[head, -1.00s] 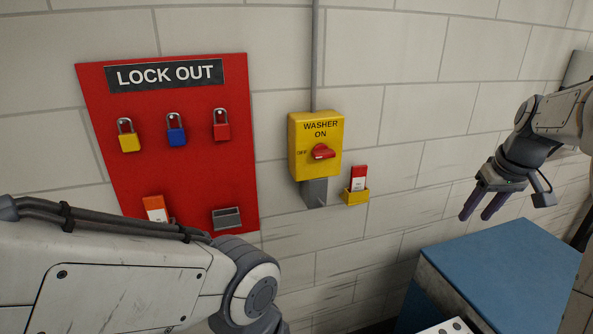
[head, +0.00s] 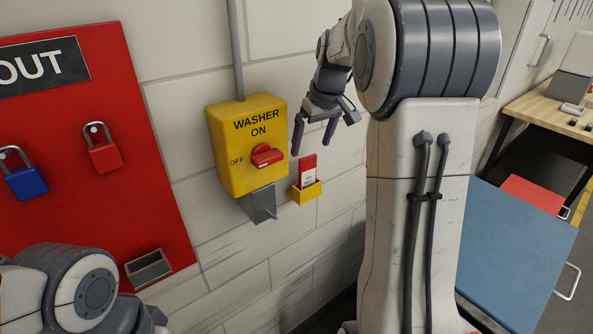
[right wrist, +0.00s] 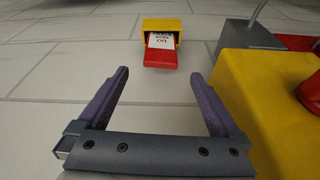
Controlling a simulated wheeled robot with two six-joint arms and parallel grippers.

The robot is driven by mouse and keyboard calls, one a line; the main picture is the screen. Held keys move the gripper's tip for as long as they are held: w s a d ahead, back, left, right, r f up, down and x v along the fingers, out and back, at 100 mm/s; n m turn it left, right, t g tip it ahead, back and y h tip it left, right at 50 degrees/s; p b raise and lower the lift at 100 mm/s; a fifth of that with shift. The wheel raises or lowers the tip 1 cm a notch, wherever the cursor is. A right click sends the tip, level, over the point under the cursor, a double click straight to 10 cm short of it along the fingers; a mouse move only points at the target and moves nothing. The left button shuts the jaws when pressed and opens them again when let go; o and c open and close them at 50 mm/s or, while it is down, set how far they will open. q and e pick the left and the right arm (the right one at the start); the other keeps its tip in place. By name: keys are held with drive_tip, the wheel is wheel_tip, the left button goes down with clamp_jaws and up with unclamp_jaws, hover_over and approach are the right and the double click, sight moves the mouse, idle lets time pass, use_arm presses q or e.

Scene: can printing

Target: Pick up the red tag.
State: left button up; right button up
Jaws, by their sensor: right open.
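The red tag (head: 307,172) stands upright in a small yellow holder (head: 306,193) on the wall, right of the yellow washer switch box. Its white label faces out. In the right wrist view the tag (right wrist: 160,57) and the holder (right wrist: 161,25) appear beyond the fingertips, roughly between them, apart from both fingers. My right gripper (head: 313,148) is open and empty, its purple fingers pointing down just above the tag. It also shows in the right wrist view (right wrist: 160,80). My left gripper is out of view; only part of my left arm shows at lower left.
The yellow washer switch box (head: 243,145) with its red knob (head: 267,156) is close beside the right gripper. A red lockout board (head: 95,205) with padlocks hangs at left. A blue cabinet (head: 515,250) and a wooden table (head: 545,110) are at right.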

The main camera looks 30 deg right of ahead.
sight(306, 168)
drive_tip(key=x, duration=0.4)
drive_tip(key=shift+w+a+f+p, duration=0.15)
drive_tip(key=shift+w+f+p, duration=0.1)
drive_tip(key=shift+p, duration=0.15)
drive_tip(key=x, duration=0.1)
drive_tip(key=p+x, duration=0.1)
drive_tip(key=x, duration=0.1)
drive_tip(key=p+x, duration=0.1)
drive_tip(key=x, duration=0.1)
drive_tip(key=shift+s, duration=0.35)
drive_tip(key=shift+f, duration=0.3)
drive_tip(key=c, duration=1.4)
drive_tip(key=shift+r, duration=0.15)
